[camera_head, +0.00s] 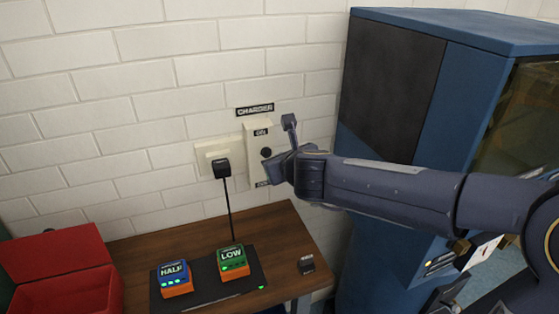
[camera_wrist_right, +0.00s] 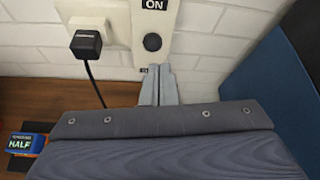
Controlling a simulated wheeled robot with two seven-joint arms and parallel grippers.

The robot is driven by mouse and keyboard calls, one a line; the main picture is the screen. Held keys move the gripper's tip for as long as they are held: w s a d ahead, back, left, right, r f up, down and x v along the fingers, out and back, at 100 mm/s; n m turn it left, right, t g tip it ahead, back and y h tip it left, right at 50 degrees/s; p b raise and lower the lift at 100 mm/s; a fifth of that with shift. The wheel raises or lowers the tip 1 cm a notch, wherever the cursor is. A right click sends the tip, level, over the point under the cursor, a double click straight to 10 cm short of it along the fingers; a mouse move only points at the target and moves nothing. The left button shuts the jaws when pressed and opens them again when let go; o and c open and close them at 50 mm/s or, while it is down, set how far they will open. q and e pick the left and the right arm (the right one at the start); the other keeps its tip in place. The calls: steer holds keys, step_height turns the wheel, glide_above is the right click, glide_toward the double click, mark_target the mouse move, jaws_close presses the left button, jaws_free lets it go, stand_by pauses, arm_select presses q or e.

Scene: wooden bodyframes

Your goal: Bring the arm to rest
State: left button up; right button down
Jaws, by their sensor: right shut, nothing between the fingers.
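My right arm comes in from the right in the head view. Its gripper (camera_head: 272,168) is in front of the wall switch panel, near its lower part. The fingers (camera_wrist_right: 160,86) are shut and empty in the right wrist view, with their tips just below the panel's black round knob (camera_wrist_right: 152,42) in the picture. Whether they touch the panel cannot be told. The cream switch panel (camera_head: 255,132) has an "ON" label at its top and a "CHARGER" sign (camera_head: 255,109) above it. Its lower label is partly hidden by my gripper. My left gripper is not in view.
A black plug (camera_head: 222,168) sits in the wall outlet, its cord running down to the wooden table (camera_head: 160,243). A HALF block (camera_head: 174,279) and a LOW block (camera_head: 232,262) stand on a dark mat. A red box (camera_head: 60,285) is left; a blue cabinet (camera_head: 390,90) is right.

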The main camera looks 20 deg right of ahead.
steer(key=shift+s+r, duration=0.15)
steer(key=shift+r, duration=0.35)
steer(key=s+a+r+n+y, duration=0.1)
steer(key=s+n+y, duration=0.2)
steer(key=s+n, duration=0.35)
steer(key=s+r+n+y, duration=0.2)
steer(key=s+n+y, duration=0.1)
steer(key=n, duration=0.6)
steer(key=s+d+f+n+g+h, duration=0.1)
steer(key=s+f+n+g, duration=0.2)
steer(key=s+f+n, duration=0.4)
steer(key=s+d+f+n+g, duration=0.1)
steer(key=s+f+n+g, duration=0.3)
steer(key=s+f+n, duration=0.4)
steer(key=s+n, duration=0.1)
steer(key=s, duration=0.5)
steer(key=shift+d+f+n+h, duration=0.3)
steer(key=shift+d+n+h, duration=0.05)
steer(key=shift+d+h, duration=0.05)
